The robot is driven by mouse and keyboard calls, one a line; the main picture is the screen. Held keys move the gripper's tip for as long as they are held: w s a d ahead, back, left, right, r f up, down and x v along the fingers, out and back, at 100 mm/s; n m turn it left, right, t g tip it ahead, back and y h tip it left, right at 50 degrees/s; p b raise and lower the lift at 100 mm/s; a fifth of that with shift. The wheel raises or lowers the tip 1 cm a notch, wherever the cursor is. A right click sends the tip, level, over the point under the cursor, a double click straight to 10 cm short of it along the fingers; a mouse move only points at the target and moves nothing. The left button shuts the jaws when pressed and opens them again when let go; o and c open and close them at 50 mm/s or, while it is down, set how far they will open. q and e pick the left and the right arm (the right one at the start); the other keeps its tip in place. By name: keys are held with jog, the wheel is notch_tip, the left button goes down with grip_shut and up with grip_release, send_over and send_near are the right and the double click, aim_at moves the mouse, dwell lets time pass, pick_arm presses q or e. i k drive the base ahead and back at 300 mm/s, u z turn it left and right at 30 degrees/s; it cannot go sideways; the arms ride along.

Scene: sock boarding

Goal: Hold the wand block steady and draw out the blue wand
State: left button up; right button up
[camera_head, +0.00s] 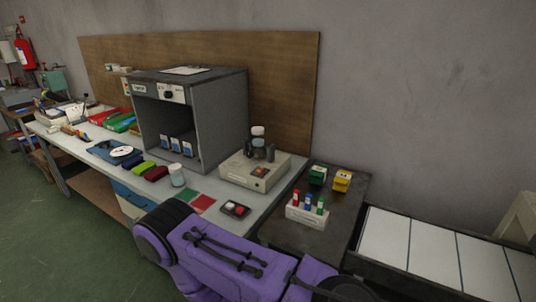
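The wand block is a small white block (306,216) on the dark side table right of the main bench. The blue wand (308,200) stands upright in the middle of it. A red wand (296,197) stands to its left and a green wand (320,205) to its right. Neither of my grippers shows in the head view. A purple and black arm part of mine fills the lower middle, in front of the side table's near left edge. It does not cover the wands.
Behind the block stand a green bin (317,176) and a yellow bin (342,181). A grey-beige device (254,172) is to the left on the bench, beside a large grey cabinet (228,110). A dark-framed tray with white panels (430,249) lies right.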

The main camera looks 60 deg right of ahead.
aim_at(308, 197)
jog(key=u, duration=0.05)
jog(key=i, duration=0.85)
jog(key=z, duration=2.75)
